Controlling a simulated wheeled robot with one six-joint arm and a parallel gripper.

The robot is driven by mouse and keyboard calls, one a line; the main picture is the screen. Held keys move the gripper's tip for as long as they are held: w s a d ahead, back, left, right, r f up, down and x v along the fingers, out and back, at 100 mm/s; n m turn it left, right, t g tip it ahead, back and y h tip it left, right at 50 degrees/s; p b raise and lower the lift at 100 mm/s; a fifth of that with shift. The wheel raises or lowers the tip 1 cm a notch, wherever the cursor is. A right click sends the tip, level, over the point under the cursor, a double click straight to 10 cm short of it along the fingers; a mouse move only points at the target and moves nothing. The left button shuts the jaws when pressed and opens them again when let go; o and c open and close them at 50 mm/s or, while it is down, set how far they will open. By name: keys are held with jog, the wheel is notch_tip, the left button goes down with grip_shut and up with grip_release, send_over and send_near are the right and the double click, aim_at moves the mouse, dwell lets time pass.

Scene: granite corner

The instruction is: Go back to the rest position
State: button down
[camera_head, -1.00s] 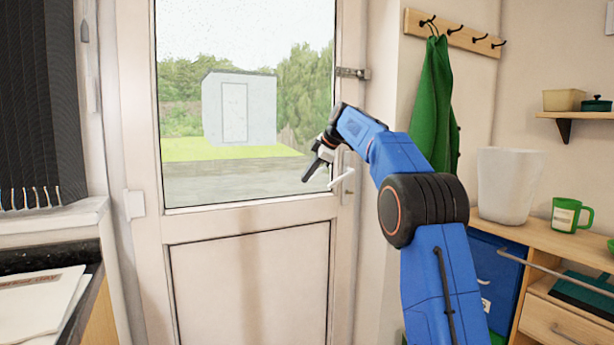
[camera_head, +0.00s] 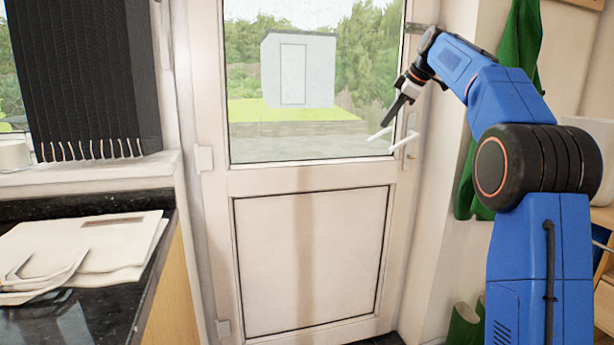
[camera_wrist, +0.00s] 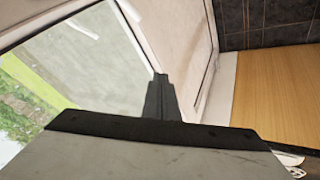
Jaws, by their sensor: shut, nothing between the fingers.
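My gripper (camera_head: 390,115) is shut and empty, pointing down and to the left in front of the door glass. Its closed black fingers also show in the wrist view (camera_wrist: 160,88). My blue arm rises on the right and bends towards the door. The white door (camera_head: 310,260) looks shut. Its white lever handle (camera_head: 404,142) appears just below and right of the fingertips. A second pale bar beside it may be its reflection. I cannot tell how far the fingers are from the glass.
A black granite worktop (camera_head: 105,310) with pale bags (camera_head: 85,245) is at the left. A dark blind (camera_head: 85,80) hangs above the sill. A green coat (camera_head: 520,40) hangs behind my arm, with green boots (camera_head: 463,325) below.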

jog(key=s+a+f+m+h, duration=0.1)
jog(key=s+f+m, duration=0.25)
jog(key=s, duration=0.65)
jog(key=s+a+f+m+h, duration=0.15)
jog(key=s+f, duration=0.25)
jog(key=s, duration=0.6)
jog(key=s+f+m, duration=0.3)
jog(key=s+f, duration=0.1)
jog(key=s, duration=0.6)
jog(key=s+d+f+m+g+h, duration=0.1)
jog(key=s+f+m, duration=0.5)
jog(key=s+f, duration=1.9)
jog(key=shift+s+f+m, duration=0.3)
jog(key=shift+s+f, duration=0.05)
jog(key=shift+s, duration=0.35)
